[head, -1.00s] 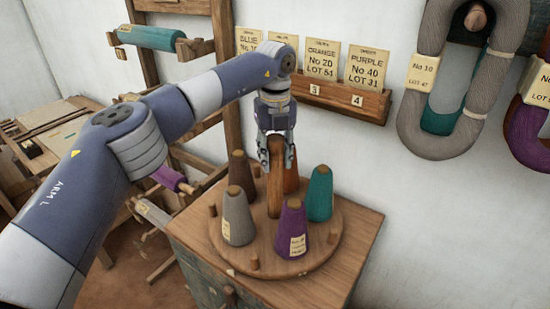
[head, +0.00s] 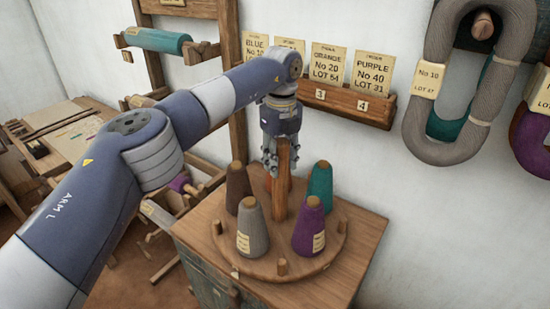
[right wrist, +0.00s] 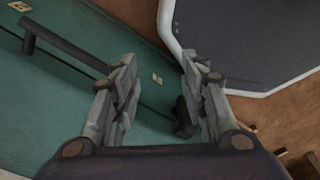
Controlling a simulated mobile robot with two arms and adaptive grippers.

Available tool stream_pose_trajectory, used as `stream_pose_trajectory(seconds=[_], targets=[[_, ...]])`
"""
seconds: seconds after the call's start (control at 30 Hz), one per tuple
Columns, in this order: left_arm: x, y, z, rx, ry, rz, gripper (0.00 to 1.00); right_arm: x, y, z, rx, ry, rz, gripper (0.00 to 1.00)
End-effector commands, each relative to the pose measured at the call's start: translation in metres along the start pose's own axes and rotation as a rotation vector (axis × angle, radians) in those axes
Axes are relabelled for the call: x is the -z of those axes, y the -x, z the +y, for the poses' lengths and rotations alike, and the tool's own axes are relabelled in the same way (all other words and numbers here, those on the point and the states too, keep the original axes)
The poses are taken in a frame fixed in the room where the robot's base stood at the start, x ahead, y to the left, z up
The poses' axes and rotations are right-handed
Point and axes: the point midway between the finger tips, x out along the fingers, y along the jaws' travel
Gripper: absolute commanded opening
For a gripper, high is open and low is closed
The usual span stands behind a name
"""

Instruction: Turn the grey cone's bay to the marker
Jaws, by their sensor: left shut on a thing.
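A round wooden turntable (head: 292,270) stands on a wooden-topped cabinet and carries several yarn cones. The grey cone (head: 253,228) stands at its front left, with a pale label. The purple cone (head: 310,228) is front right, the teal cone (head: 320,187) back right and the brown cone (head: 238,188) back left. An orange-brown cone (head: 268,185) is mostly hidden behind the wooden centre post (head: 280,198). My left gripper (head: 281,168) points down, shut on the top of the post. My right gripper (right wrist: 160,78) is open and empty in the right wrist view. I cannot clearly identify the marker.
Short pegs (head: 282,266) stand around the turntable's rim, between the cones. Behind, a wall rack (head: 345,103) holds label cards, and grey yarn hanks (head: 425,115) hang to its right. The cabinet top (head: 362,235) is clear at the right.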

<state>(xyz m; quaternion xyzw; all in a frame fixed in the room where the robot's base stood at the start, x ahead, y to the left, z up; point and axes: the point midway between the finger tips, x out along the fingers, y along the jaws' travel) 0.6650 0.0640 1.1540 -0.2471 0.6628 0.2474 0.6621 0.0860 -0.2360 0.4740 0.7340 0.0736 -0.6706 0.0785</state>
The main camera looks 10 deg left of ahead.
Motion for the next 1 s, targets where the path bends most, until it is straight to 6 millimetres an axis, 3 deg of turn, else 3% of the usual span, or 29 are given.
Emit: stream_pose_trajectory(seconds=[0.4,0.43,0.5,0.83,1.0], targets=[[-0.001,0.002,-0.001,0.005,0.004,-0.005,0.00,0.001,0.001,0.000,0.000,0.000,0.001,0.40],[-0.001,0.002,-0.001,0.005,0.004,-0.005,0.42,0.001,0.001,0.000,0.000,0.000,0.001,0.40],[-0.001,0.002,-0.001,0.004,0.003,-0.004,0.55,0.001,0.001,0.000,0.000,0.000,0.001,0.40],[0.000,0.001,-0.001,0.002,0.002,-0.002,0.55,0.004,0.000,0.000,0.000,0.000,0.004,0.40],[-0.001,0.016,-0.002,0.004,0.003,-0.003,0.55,0.003,0.000,0.000,0.000,0.000,0.003,0.40]])
